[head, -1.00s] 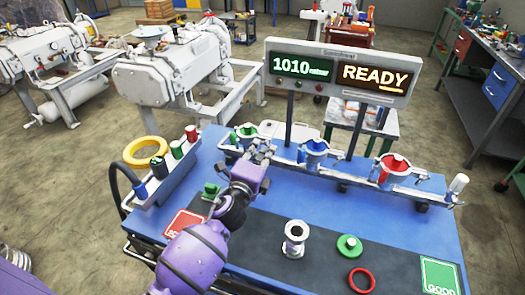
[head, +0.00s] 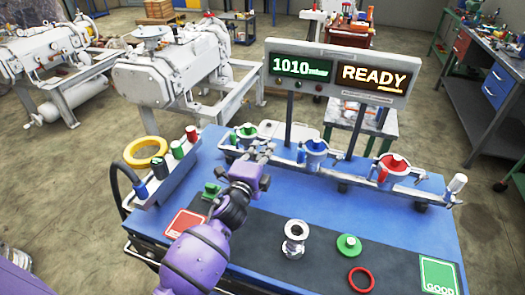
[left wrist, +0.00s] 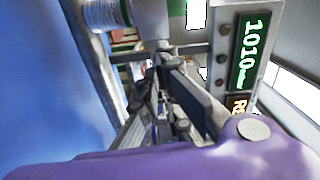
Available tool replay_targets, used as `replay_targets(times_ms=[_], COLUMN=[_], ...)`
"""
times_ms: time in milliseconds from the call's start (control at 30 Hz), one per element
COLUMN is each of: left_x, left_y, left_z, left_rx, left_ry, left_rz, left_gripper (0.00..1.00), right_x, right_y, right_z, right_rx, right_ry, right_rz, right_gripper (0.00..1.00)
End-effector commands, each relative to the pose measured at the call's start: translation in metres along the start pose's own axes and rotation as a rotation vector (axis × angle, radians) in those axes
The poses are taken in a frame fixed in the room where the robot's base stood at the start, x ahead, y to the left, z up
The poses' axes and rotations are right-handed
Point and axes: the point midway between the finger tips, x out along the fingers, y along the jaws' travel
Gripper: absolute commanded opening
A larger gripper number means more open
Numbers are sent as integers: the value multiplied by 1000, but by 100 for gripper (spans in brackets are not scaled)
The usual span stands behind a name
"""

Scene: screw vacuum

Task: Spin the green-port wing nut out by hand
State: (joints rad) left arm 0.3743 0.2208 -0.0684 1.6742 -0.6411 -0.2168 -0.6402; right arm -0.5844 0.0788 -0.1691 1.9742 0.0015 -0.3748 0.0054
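The green port (head: 246,134) is the leftmost of three ports on the grey rail at the back of the blue bench. My left gripper (head: 262,153) is just right of and in front of it in the head view. Its wing nut is too small and partly covered to make out clearly. In the left wrist view the fingers (left wrist: 168,68) point forward along the rail, below the grey display post; their gap and anything between them are unclear. My right gripper is in neither view.
The blue port (head: 314,154) and red port (head: 391,167) stand farther right on the rail. The display (head: 340,74) reads 1010 and READY.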

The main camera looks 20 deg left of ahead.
Motion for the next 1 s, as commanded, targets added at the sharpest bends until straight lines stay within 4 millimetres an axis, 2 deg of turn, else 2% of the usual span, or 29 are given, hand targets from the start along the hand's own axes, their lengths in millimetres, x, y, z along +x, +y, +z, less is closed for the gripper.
replay_targets(times_ms=[33, 167, 467, 567, 667, 1000], left_x=[1, 1, 0, -6, -20, -91], left_y=[-3, -3, -1, 0, 0, 0], left_z=[0, 0, 0, 0, 0, 1], left_rx=[1, 1, 1, 1, 1, 1], left_ry=[0, 0, 0, 0, 0, -1], left_rz=[-5, -4, -1, -1, 0, 0], left_gripper=[6, 23, 23, 23, 23, 23], right_x=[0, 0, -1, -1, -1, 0], right_y=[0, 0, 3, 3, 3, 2], right_z=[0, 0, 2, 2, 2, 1], right_rx=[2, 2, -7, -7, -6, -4], right_ry=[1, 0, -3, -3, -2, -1], right_rz=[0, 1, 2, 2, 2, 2], right_gripper=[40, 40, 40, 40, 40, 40])
